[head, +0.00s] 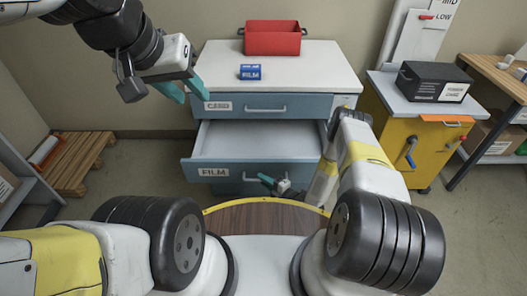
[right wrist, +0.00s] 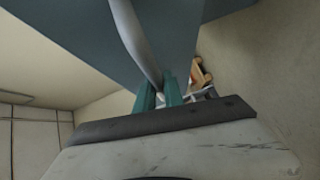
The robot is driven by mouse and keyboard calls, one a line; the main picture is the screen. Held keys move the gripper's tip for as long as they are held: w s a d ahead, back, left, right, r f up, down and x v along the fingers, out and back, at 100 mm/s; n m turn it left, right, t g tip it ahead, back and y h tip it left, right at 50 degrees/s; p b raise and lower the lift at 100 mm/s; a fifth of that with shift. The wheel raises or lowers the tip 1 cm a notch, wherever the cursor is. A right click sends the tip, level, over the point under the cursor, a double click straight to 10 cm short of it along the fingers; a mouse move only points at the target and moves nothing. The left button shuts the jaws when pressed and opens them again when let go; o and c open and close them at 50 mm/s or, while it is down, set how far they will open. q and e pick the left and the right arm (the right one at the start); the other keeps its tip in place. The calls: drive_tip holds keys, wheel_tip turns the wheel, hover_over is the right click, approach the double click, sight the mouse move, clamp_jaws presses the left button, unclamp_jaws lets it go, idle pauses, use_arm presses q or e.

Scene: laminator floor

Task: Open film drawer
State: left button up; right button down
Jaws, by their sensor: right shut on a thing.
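The film drawer (head: 255,140), with a FILM label on its blue front, is pulled well out of the cabinet and its white inside looks empty. My right gripper (head: 272,183) is at the front of this drawer. In the right wrist view its teal fingers (right wrist: 159,92) are shut on the grey bar handle (right wrist: 137,38) of the drawer. My left gripper (head: 185,90) is open and empty, in the air by the left of the cabinet top. The card drawer (head: 235,107) above is shut.
A red bin (head: 272,40) and a blue FILM box (head: 250,72) stand on the white cabinet top (head: 320,65). A yellow cart (head: 425,140) with a black machine (head: 433,80) stands at right. A wooden pallet (head: 80,165) lies at left.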

drive_tip(key=shift+s, duration=2.35)
drive_tip(key=c, duration=1.5)
unclamp_jaws()
drive_tip(key=shift+o, duration=0.2)
drive_tip(key=v, duration=0.8)
drive_tip(key=shift+w, duration=0.1)
